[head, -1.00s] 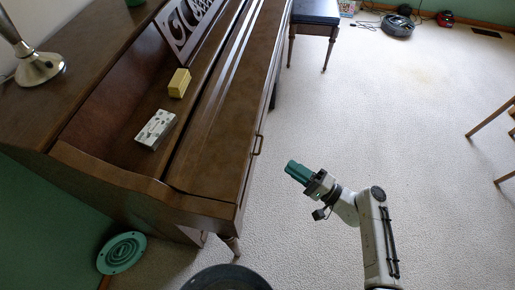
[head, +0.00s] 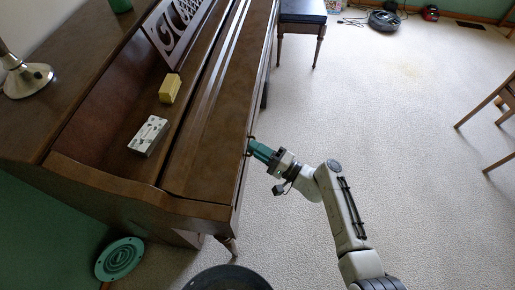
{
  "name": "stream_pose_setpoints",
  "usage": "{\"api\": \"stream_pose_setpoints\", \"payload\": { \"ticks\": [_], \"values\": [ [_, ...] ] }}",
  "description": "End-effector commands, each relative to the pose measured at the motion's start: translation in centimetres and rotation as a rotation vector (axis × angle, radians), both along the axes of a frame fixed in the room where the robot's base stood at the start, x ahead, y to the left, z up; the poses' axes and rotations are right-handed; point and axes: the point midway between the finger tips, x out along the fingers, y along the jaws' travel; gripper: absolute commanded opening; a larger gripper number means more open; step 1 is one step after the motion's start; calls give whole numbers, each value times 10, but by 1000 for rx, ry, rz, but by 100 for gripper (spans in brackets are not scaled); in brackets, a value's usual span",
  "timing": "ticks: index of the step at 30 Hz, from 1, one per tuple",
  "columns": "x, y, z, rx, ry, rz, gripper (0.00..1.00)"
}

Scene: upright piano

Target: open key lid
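The key lid (head: 205,120) of the brown upright piano is closed, a long dark wooden panel sloping along the keyboard side. Its small handle is on the front edge, mostly hidden by my gripper (head: 251,147). My gripper has teal fingers and is at the handle, against or very close to the lid's front edge. Whether the fingers are apart or closed on the handle is too small to tell.
A yellow block (head: 170,88) and a white patterned box (head: 148,135) sit on the piano ledge behind the lid. A lamp (head: 26,78) stands on the piano top. A bench (head: 302,14) stands beyond the piano.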

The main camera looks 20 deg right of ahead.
Motion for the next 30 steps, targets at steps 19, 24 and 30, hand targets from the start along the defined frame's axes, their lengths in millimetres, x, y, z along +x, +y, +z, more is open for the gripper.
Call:
{"api": "stream_pose_setpoints", "payload": {
  "ticks": [19, 24, 30],
  "values": [
    [0, 0, 0, -1, 1, 0, 0],
    [-1, 0, -1, -1, 1, 0, 0],
    [-1, 0, -1, -1, 1, 0, 0]
  ]
}}
